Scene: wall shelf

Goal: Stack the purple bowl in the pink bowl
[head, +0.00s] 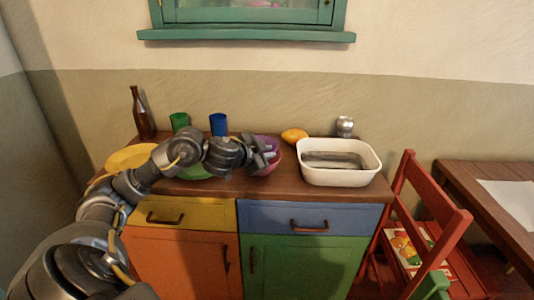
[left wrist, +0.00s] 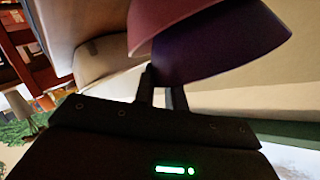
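The purple bowl (head: 266,141) is on the right half of the brown counter in the head view, just above the pink bowl (head: 275,166). In the left wrist view the purple bowl (left wrist: 225,42) is large and overlaps the pink bowl (left wrist: 170,14); how deep it sits in it is hidden. My left gripper (head: 269,156) is at the bowls. In the left wrist view its narrowly spaced fingers (left wrist: 162,82) are at the purple bowl's edge, one tip partly hidden by the bowl, and look shut on it. My right gripper is out of view.
A white basin (head: 340,178), a lemon (head: 294,135) and a can (head: 344,126) are to the right. A blue cup (head: 218,124), green cup (head: 179,121), bottle (head: 141,112) and yellow plate (head: 128,157) are to the left. A green plate (head: 195,172) is partly under my arm.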

